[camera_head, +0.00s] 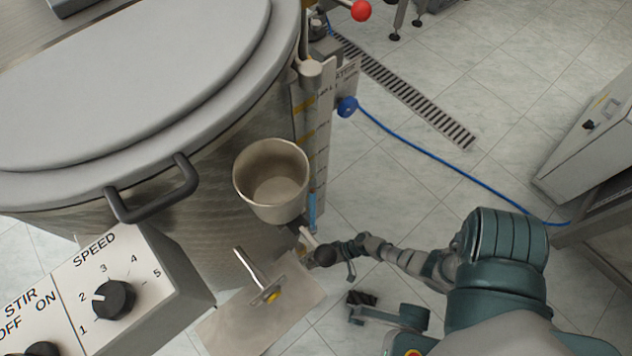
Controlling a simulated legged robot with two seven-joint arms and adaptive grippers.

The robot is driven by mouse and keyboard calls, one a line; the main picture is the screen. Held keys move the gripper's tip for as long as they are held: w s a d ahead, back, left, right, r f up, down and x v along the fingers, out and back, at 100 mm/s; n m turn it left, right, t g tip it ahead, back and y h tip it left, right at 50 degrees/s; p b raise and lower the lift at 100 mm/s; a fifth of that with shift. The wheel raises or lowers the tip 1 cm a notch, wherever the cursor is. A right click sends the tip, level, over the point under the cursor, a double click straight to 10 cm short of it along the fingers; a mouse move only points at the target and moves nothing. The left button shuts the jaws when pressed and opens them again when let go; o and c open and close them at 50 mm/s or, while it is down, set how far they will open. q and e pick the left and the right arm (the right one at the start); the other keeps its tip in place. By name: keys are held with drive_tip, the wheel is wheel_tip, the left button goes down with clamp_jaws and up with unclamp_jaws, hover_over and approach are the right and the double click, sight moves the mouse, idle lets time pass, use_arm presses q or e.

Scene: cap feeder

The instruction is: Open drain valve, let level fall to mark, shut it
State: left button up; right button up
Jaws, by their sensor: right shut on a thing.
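The big steel tank (190,195) fills the left, with a grey lid on top. A narrow upright level gauge (323,150) stands at its right side, with yellow marks and a short blue column (312,210) low down. My right gripper (312,254) is at the tank's lower right, below the gauge. It is shut on a small pale handle (305,236), apparently the drain valve's; the fingers and valve body are mostly hidden. I cannot read which way the valve is turned.
A steel pot (272,180) sits beside the tank above my right gripper. A control box (130,290) with knobs is at front left. A steel plate (235,325) with a silver lever is below. A blue hose (430,155) crosses the tiled floor near a floor grate (410,92).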

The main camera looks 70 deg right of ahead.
drive_tip(key=o, duration=1)
drive_tip(key=shift+d, duration=0.35)
drive_tip(key=shift+o, duration=0.8)
drive_tip(key=shift+a, duration=0.1)
drive_tip(key=shift+a, duration=0.1)
drive_tip(key=v, duration=1.2)
drive_tip(key=shift+f, duration=0.1)
idle(4.3)
